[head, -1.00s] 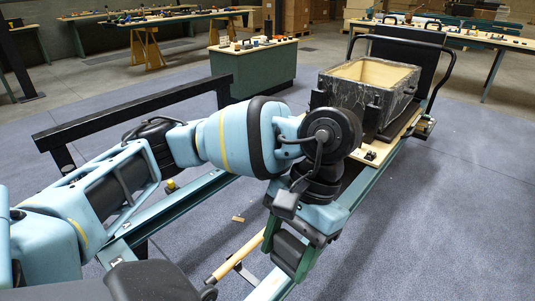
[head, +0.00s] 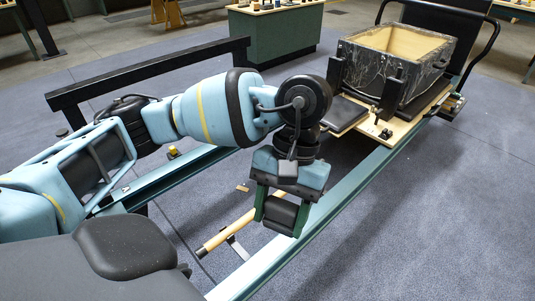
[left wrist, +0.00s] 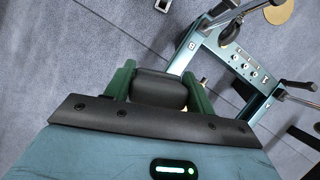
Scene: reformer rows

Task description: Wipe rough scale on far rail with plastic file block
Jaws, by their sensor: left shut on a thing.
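My left gripper (head: 280,216) hangs jaws-down, its green fingers shut on a dark block (head: 279,213), which looks like the file block. The block also shows between the fingers in the left wrist view (left wrist: 158,88). Two long teal rails run up and to the right: the right rail (head: 330,210) passes just right of the gripper, and the left rail (head: 160,183) passes behind my arm. The block looks apart from both rails, though its height above the right one is hard to judge. I see no clear scale patch on either rail. My right gripper is out of view.
A wooden carriage (head: 400,130) bears a dark-sided box (head: 385,70) at upper right. A black bar (head: 150,75) stands beyond the left rail. A pale wooden bar (head: 240,228) lies between the rails, near a small wooden piece (head: 243,188). Open floor lies right.

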